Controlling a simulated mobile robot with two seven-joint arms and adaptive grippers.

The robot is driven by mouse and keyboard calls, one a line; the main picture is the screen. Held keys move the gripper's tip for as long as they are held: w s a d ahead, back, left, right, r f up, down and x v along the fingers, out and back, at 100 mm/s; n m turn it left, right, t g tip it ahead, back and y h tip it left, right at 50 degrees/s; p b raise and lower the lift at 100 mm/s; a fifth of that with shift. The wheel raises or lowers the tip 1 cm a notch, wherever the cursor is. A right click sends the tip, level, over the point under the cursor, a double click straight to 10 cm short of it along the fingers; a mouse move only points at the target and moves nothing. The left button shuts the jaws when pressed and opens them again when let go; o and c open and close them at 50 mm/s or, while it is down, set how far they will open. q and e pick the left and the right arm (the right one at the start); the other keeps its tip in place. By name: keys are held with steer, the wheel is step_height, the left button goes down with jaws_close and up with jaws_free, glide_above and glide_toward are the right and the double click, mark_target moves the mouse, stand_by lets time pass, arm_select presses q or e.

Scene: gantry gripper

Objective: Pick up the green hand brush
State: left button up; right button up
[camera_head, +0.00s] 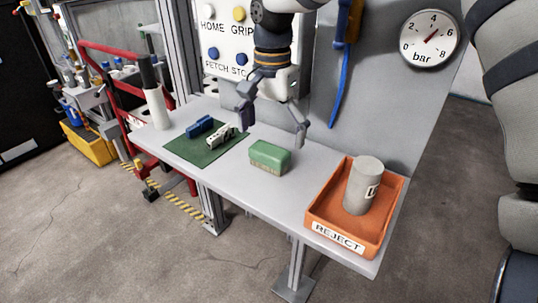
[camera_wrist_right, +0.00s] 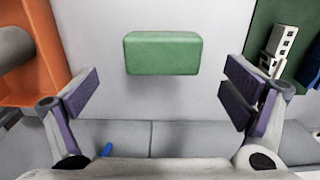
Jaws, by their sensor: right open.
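The green hand brush (camera_head: 269,156) is a green block with a paler strip along its lower edge. It lies on the grey bench near the middle. In the right wrist view the brush (camera_wrist_right: 163,53) lies centred beyond the fingertips, with its plain green top showing. My right gripper (camera_head: 272,124) hangs from above, behind and above the brush in the head view. Its two fingers are spread wide with nothing between them, and they do not touch the brush. My left gripper is in neither view.
An orange reject tray (camera_head: 327,237) holding a grey cylinder (camera_head: 361,186) stands at right. A dark green mat (camera_head: 199,158) with a blue part and a white part lies at left. Bare bench (camera_head: 226,183) surrounds the brush.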

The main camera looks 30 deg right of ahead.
mark_target(269, 149)
steer(key=f, duration=0.5)
steer(key=shift+a+f, duration=0.25)
steer(key=shift+a, duration=0.05)
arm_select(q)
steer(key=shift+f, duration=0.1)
arm_select(e)
steer(key=c, duration=1.4)
step_height(269, 149, up, 3)
steer(key=shift+w+r, duration=0.1)
steer(key=shift+r, duration=0.1)
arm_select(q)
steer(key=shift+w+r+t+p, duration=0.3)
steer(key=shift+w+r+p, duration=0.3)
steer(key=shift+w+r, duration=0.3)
arm_select(e)
steer(key=s+a+r, duration=0.7)
steer(key=s+r, duration=0.2)
steer(key=s, duration=0.3)
steer(key=shift+r, duration=0.35)
